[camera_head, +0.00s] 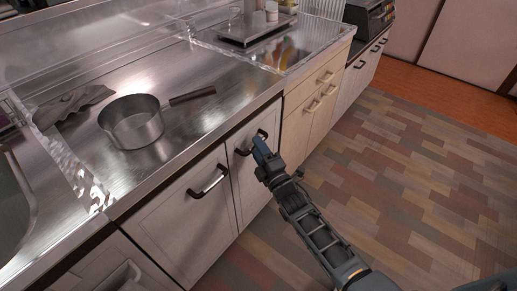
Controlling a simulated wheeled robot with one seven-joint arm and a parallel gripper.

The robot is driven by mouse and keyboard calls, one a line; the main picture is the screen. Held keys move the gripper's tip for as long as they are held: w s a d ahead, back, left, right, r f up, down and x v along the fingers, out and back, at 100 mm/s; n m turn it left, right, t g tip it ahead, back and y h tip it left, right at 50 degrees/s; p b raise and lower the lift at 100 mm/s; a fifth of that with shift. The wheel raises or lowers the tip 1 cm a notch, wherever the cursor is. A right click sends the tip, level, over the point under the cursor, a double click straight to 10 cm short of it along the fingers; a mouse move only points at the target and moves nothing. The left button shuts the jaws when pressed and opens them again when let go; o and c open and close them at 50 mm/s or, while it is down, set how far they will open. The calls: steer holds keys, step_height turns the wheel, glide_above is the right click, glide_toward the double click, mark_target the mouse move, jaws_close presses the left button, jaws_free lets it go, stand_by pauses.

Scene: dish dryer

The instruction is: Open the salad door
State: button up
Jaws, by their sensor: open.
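Two pale cabinet doors stand side by side under the steel counter, both looking shut. The left door (180,232) has a dark bar handle (208,183). The narrower-looking right door (248,192) has a similar dark handle (243,152), partly hidden behind my gripper. No label shows which one is the salad door. My gripper (259,142) is open, with its tips at or right in front of the right door's handle. I cannot tell whether the handle lies between the fingers or whether they touch it.
A steel pot (133,124) with a dark handle and a grey cloth (72,103) lie on the counter (215,118). Pale drawers (318,90) with light handles stand beyond the right door. The patterned floor (400,175) to the right is clear.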

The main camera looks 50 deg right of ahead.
steer(key=shift+c, duration=0.5)
jaws_close()
